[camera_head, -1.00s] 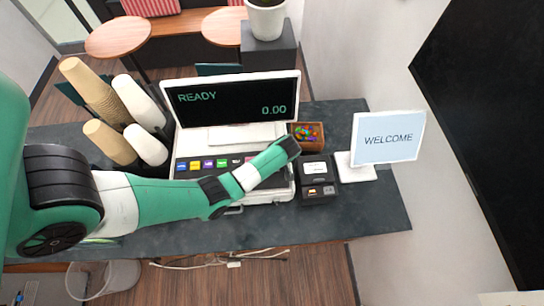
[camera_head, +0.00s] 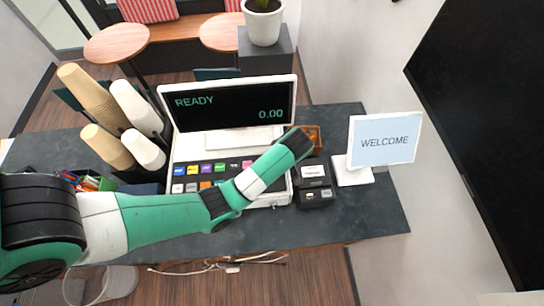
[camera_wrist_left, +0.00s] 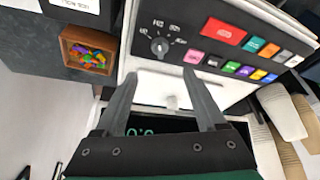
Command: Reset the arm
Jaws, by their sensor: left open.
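My left arm reaches in from the left in the head view, across the front of a cash register (camera_head: 232,114). Its far end (camera_head: 297,142) is near the register's right side and the small orange box; the fingers are hidden there. In the left wrist view my left gripper (camera_wrist_left: 158,88) is open, its two dark fingers spread apart with nothing between them. The fingers point over the register's white panel, below a black dial (camera_wrist_left: 159,46) and coloured keys (camera_wrist_left: 225,34). My right gripper is not in view.
Stacked paper cups (camera_head: 104,105) stand left of the register. A card terminal (camera_head: 314,185) and a WELCOME sign (camera_head: 385,139) stand to the right. A small box of colourful sweets (camera_wrist_left: 86,52) sits beside the register. The dark counter (camera_head: 375,208) is clear at the front right.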

